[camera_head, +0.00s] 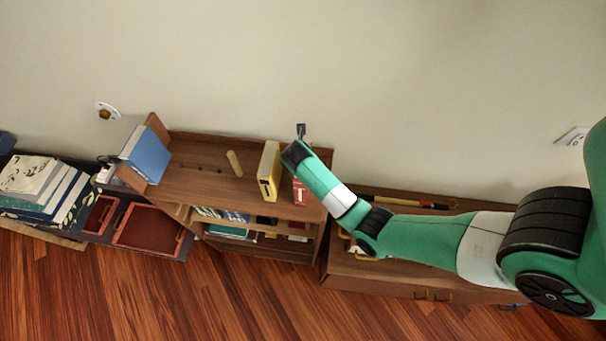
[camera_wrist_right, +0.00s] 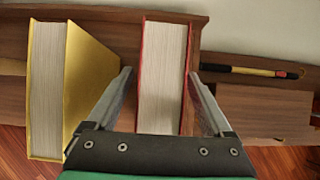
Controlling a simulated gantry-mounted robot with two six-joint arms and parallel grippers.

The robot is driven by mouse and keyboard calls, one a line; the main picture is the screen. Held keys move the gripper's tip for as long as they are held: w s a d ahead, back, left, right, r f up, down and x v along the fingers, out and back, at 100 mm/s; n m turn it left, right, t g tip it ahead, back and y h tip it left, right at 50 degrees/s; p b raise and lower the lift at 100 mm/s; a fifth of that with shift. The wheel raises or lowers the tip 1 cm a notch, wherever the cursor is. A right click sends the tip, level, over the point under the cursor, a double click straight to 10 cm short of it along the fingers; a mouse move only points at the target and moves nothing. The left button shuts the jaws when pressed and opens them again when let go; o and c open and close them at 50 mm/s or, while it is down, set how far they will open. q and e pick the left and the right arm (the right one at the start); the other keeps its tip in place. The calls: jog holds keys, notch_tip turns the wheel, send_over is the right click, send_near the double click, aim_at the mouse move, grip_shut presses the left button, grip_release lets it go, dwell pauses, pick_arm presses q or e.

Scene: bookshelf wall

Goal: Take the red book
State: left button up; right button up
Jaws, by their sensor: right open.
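The red book (camera_wrist_right: 163,80) stands upright on the shelf top, its pale page edges facing the right wrist camera. In the head view, the red book (camera_head: 300,192) is partly hidden behind my right arm. My right gripper (camera_wrist_right: 160,78) is open, with one finger on each side of the red book. It also shows in the head view (camera_head: 300,131) above the shelf's back edge. I cannot tell if the fingers touch the covers. My left gripper is not in view.
A yellow book (camera_head: 269,171) stands just left of the red one, with a gap between. A wooden peg (camera_head: 235,163) and a blue book (camera_head: 146,154) are farther left. A lower cabinet with a yellow-and-red tool (camera_wrist_right: 250,71) lies to the right. The wall is close behind.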

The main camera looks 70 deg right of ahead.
grip_shut()
dwell(0.4)
dwell(1.0)
